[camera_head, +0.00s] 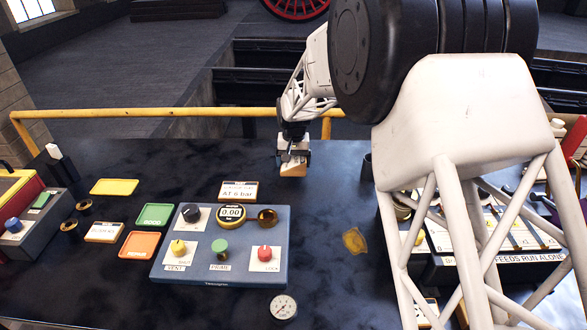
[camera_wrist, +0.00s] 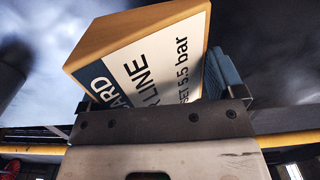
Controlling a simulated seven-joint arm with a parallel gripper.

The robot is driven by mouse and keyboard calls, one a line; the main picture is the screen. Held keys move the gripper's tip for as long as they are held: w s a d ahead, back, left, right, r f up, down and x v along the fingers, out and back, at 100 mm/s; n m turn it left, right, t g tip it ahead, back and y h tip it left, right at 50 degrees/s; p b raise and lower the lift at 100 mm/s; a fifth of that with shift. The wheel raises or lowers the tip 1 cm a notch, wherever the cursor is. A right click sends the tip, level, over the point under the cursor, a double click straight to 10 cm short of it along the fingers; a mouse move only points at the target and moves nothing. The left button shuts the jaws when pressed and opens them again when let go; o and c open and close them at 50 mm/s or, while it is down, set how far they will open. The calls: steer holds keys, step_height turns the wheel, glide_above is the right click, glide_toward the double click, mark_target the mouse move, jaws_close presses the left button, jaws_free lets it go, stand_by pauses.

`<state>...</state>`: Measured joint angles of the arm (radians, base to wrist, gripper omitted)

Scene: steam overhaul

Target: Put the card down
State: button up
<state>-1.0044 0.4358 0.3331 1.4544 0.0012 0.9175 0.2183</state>
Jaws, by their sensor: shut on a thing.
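My gripper (camera_head: 293,153) is shut on a card (camera_wrist: 140,62), a thick wooden-edged block with a white and dark blue printed face. In the wrist view the text reads in part "LINE" and "SET 5.5 bar". In the head view the card (camera_head: 293,169) shows small below the fingers, tilted, over the back of the dark bench (camera_head: 335,200). I cannot tell whether its lower edge touches the bench. Another card (camera_head: 238,190), reading "AT 6 bar", stands behind the blue-grey control panel (camera_head: 285,245).
The panel carries knobs and a gauge. Green (camera_head: 155,215), orange (camera_head: 139,245) and yellow (camera_head: 114,187) plates lie to its left, with a small sign (camera_head: 104,232). A round gauge (camera_head: 283,307) lies in front. A yellow rail (camera_head: 190,113) runs behind. Bench right of the panel is mostly clear, with a brownish patch (camera_head: 355,241).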

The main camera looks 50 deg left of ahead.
mark_target(293, 158)
steer(key=shift+f, duration=1.6)
steer(key=shift+f, duration=0.1)
steer(key=o, duration=0.8)
step_height(293, 158, up, 12)
steer(key=shift+r, duration=0.1)
